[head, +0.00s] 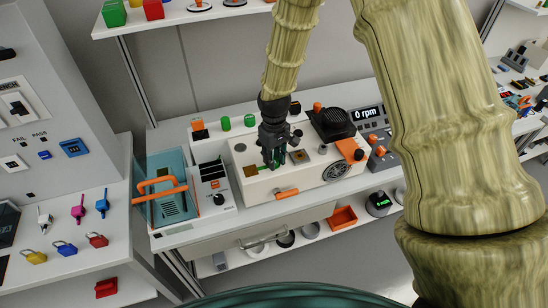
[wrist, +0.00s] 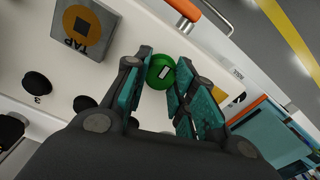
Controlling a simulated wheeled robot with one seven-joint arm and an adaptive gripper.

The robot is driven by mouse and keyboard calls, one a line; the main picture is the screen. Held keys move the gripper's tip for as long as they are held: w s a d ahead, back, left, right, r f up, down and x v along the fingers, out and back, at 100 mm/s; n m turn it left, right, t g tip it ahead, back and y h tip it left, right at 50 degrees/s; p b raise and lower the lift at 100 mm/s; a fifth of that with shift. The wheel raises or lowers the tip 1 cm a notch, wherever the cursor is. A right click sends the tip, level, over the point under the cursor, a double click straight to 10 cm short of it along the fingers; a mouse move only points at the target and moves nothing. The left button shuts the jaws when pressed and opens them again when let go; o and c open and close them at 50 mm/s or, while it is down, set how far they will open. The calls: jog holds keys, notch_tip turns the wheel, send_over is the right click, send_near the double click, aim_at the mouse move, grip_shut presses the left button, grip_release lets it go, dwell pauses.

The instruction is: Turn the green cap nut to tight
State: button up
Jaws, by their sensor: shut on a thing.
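The green cap nut (wrist: 160,72) sits between my gripper's fingertips in the wrist view, with a white mark on its face. My gripper (wrist: 163,80) is shut on it, with teal pads at its sides. In the head view my gripper (head: 273,160) is over the white machine box on the bench, and only a little green shows between the fingers. How far the nut is turned cannot be told.
A square plate marked TAP (wrist: 83,30) and a black knob (wrist: 37,85) are beside the nut. An orange handle (wrist: 205,14) is close by. A teal box with an orange handle (head: 165,190) stands to the left. A black fan unit (head: 332,124) stands behind right.

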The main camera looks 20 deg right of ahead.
jog(key=o, duration=1.1)
jog(key=shift+c, duration=0.2)
notch_tip(320, 180, up, 12)
dwell(0.5)
